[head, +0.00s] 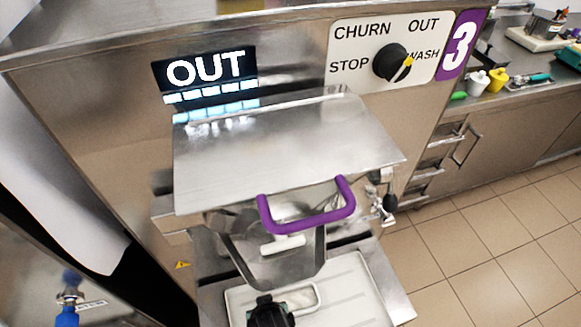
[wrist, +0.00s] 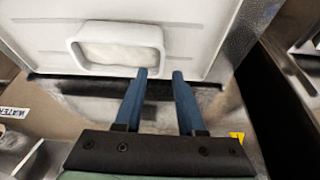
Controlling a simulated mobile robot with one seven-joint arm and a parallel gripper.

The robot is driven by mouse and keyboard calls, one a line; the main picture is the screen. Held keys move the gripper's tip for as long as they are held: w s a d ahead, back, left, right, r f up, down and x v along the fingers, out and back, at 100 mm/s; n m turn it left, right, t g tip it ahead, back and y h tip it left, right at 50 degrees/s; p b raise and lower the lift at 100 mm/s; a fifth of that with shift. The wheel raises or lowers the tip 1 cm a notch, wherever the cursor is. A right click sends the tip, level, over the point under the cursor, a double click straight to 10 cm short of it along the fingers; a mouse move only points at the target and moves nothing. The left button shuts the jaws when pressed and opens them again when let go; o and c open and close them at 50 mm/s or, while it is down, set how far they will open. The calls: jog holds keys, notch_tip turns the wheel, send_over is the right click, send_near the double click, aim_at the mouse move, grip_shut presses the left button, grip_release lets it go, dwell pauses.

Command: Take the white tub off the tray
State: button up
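The white tub (head: 352,288) sits on the metal tray (head: 392,285) below the freezer's outlet, at the bottom of the head view. Its ridged white surface (wrist: 195,45) and loop handle (wrist: 115,70) fill the top of the wrist view. My gripper (wrist: 160,73) is open, its two blue fingers apart with nothing seen held between them. The left fingertip overlaps the lower right corner of the handle in the picture; I cannot tell whether it touches. In the head view, the dark gripper body is at the tub's left part and hides some of it.
The metal hopper lid (head: 285,150) and purple handle (head: 310,212) overhang the tub. The display (head: 205,72) reads OUT. A tap (head: 386,205) sticks out at right. A blue-handled valve (head: 68,300) stands at lower left. The tiled floor (head: 500,235) at right is clear.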

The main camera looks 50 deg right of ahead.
jog(key=shift+x, duration=3.35)
jog(key=shift+s+a+f, duration=0.1)
grip_shut()
